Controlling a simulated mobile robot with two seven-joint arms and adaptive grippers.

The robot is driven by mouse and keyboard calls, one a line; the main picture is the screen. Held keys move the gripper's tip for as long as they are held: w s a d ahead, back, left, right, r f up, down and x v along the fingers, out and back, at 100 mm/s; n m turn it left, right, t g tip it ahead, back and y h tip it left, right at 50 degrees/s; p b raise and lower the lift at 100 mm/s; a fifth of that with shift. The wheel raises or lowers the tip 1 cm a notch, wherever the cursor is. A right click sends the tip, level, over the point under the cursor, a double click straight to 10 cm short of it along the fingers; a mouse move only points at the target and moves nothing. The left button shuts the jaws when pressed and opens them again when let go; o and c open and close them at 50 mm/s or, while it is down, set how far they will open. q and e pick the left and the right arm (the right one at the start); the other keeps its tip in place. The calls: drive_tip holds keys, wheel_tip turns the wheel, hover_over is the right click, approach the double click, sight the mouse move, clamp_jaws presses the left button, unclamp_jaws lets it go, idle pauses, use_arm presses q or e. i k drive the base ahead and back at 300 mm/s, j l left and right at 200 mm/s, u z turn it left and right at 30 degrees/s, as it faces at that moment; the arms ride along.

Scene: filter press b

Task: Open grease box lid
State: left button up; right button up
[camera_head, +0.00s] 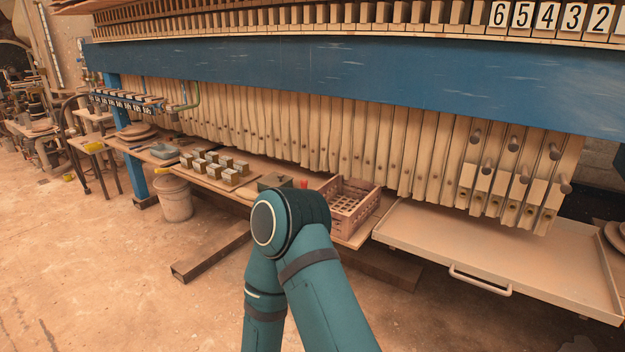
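A small olive-green box (273,181), which looks like the grease box, sits on the low wooden shelf (216,185) under the press. One of my teal arms rises in front of it and hides its lower right part. I cannot tell from here whether its lid is fully shut. Neither gripper shows; the end of the visible arm is hidden behind its own elbow.
A reddish-brown crate (350,203) stands right of the box, with a small red item (303,183) between them. Several small metal-topped blocks (213,164) stand left. A drip tray (480,250) with a handle juts out at right. A bucket (174,199) stands on the floor.

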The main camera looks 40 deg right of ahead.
sight(275, 178)
drive_tip(key=z, duration=1.2)
drive_tip(key=i+j+z, duration=0.15)
drive_tip(key=i+j, duration=0.65)
drive_tip(key=i, duration=0.2)
drive_tip(key=i+j+z, duration=0.1)
drive_tip(key=i+j, duration=0.8)
drive_tip(key=i, duration=0.1)
